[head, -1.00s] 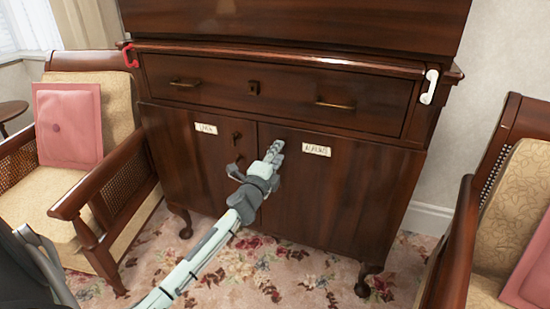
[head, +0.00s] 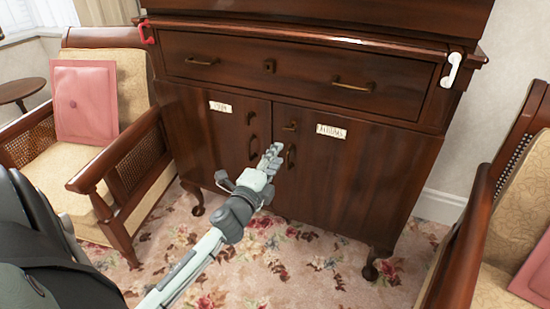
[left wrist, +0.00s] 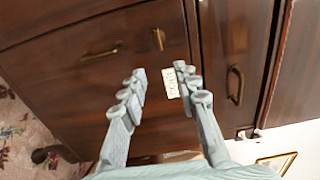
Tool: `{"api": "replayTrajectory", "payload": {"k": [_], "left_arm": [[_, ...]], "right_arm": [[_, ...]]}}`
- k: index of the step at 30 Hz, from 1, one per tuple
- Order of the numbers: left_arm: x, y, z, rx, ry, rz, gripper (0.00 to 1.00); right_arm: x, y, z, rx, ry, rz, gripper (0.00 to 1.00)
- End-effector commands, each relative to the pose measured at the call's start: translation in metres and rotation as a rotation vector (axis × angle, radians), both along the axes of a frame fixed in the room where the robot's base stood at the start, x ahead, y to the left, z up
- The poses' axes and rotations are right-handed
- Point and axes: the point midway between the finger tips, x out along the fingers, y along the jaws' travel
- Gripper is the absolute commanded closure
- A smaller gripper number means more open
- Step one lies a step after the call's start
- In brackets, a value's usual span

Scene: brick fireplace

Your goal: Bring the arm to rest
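My left gripper (head: 271,158) reaches in from the bottom of the head view, in front of the lower doors of a dark wooden cabinet (head: 350,190). In the left wrist view the two fingers of this gripper (left wrist: 160,75) are spread apart with nothing between them; a door label (left wrist: 170,83) shows behind the gap. In the head view the fingertips overlap the door handles in the picture; I cannot tell whether they touch. My right gripper is not in view.
An armchair with a pink cushion (head: 85,104) stands left of the cabinet, another armchair (head: 500,220) at the right. Red (head: 147,32) and white (head: 452,70) handle-shaped things are at the cabinet's upper corners. Flowered carpet (head: 300,265) lies clear in front.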

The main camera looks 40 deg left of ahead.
Motion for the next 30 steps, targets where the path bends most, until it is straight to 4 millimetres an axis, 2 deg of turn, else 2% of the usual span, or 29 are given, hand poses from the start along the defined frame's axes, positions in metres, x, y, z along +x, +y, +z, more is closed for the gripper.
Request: {"api": "replayTrajectory", "payload": {"k": [10, 12, 14, 17, 20, 21, 24, 27, 30], "left_arm": [[0.0, 0.0, -0.001, -0.002, 0.001, 0.001, 0.69], [-0.002, 0.001, -0.007, -0.027, 0.011, 0.01, 0.69], [-0.006, 0.002, -0.021, -0.088, 0.036, 0.035, 0.69], [-0.023, 0.005, -0.065, -0.275, 0.116, 0.118, 0.69], [-0.054, -0.001, -0.128, -0.518, 0.239, 0.241, 0.69], [-0.07, -0.006, -0.154, -0.614, 0.295, 0.298, 0.69], [-0.115, -0.027, -0.214, -0.83, 0.439, 0.437, 0.69], [-0.16, -0.054, -0.259, -0.998, 0.577, 0.568, 0.69], [-0.2, -0.081, -0.289, -1.117, 0.695, 0.677, 0.69]], "right_arm": [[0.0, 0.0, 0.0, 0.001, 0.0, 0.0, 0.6], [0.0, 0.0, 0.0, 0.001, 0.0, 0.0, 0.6], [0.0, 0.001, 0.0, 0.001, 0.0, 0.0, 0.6], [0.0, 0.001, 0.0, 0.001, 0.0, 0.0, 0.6], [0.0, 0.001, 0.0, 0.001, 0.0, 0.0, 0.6], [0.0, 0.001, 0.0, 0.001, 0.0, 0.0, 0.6], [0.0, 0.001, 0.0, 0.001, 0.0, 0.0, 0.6], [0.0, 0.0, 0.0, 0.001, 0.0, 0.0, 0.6], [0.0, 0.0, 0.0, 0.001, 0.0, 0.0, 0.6]]}}
